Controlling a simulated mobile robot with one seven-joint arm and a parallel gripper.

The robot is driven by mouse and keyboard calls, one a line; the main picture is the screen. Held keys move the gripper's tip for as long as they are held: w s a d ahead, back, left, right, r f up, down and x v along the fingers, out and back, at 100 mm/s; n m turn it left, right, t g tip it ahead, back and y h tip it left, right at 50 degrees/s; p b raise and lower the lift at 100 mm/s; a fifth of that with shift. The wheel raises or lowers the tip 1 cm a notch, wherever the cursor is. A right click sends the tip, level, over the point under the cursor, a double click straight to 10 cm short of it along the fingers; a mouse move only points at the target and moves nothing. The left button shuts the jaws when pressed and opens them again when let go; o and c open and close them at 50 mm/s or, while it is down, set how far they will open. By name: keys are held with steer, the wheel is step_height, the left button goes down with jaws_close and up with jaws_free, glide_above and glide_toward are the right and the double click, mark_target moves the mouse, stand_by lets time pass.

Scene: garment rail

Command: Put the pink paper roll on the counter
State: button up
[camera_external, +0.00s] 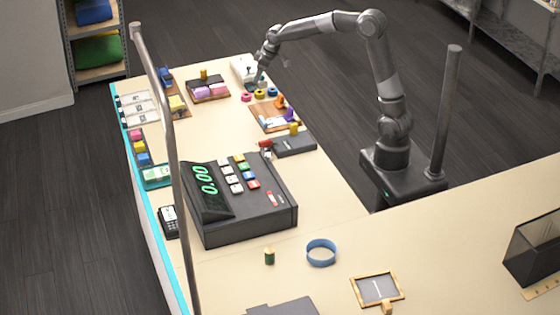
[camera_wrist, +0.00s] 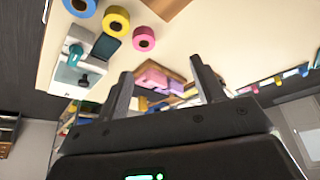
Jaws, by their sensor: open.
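The pink paper roll (camera_external: 246,97) lies on the cream counter (camera_external: 220,125) near its far end, the leftmost of three rolls. In the wrist view the pink roll (camera_wrist: 144,38) shows its round face with a dark centre, beyond and above my fingertips. My gripper (camera_external: 259,83) is above the far end of the counter, close to the rolls and the white machine. In the wrist view my gripper (camera_wrist: 160,75) has its two fingers spread apart with nothing held between them. The roll is apart from the fingers.
A yellow roll (camera_external: 260,93) and a blue roll (camera_external: 273,91) lie beside the pink one. A white machine (camera_external: 243,68) stands behind them. A wooden tray (camera_external: 262,119) with small items is in front. A cash register (camera_external: 235,200) fills the nearer counter. Open counter lies left of the rolls.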

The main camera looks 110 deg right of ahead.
steer(key=s+a+r+n, duration=0.1)
steer(key=a+r+n, duration=0.15)
steer(key=a, duration=0.95)
steer(key=s+a+r+n, duration=0.1)
steer(key=a+r, duration=0.3)
steer(key=a, duration=0.8)
steer(key=s+a+f+n+t+y, duration=0.2)
steer(key=s+a, duration=1.3)
steer(key=a, duration=0.3)
steer(key=shift+s+a+f+n, duration=0.25)
steer(key=shift+a+f+n, duration=0.05)
steer(key=shift+a+n, duration=0.05)
